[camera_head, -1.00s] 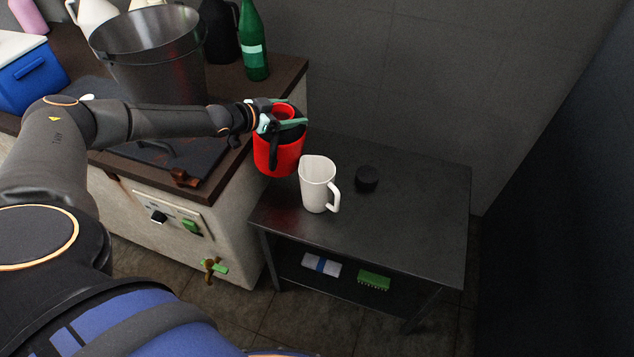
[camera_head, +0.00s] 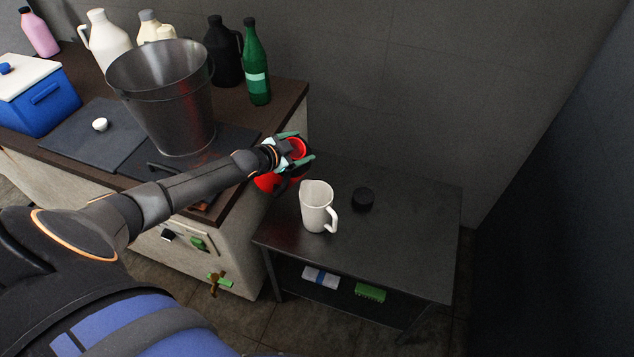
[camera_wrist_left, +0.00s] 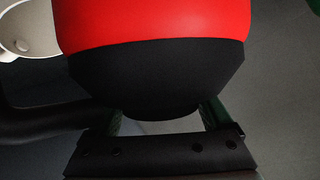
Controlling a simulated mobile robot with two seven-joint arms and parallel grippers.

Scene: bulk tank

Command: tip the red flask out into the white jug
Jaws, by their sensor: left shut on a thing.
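The red flask (camera_head: 268,183) is beside the upper left of the white jug, above the edge between counter and low table. My left gripper (camera_head: 297,149) is shut on it and covers much of it in the head view. The flask looks tilted there; I cannot tell how far, and no contents show. In the left wrist view its red body (camera_wrist_left: 150,20) and black end part (camera_wrist_left: 155,75) fill the middle, close to the fingers. The white jug (camera_head: 317,207) stands upright on the low table, handle to the right. Part of it shows in the wrist view (camera_wrist_left: 30,25). My right gripper is out of view.
The dark low table (camera_head: 400,235) holds a round black cap (camera_head: 362,199) right of the jug; its right side is clear. A steel bucket (camera_head: 170,105), a green bottle (camera_head: 256,75) and a blue cooler (camera_head: 42,100) stand on the counter at left.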

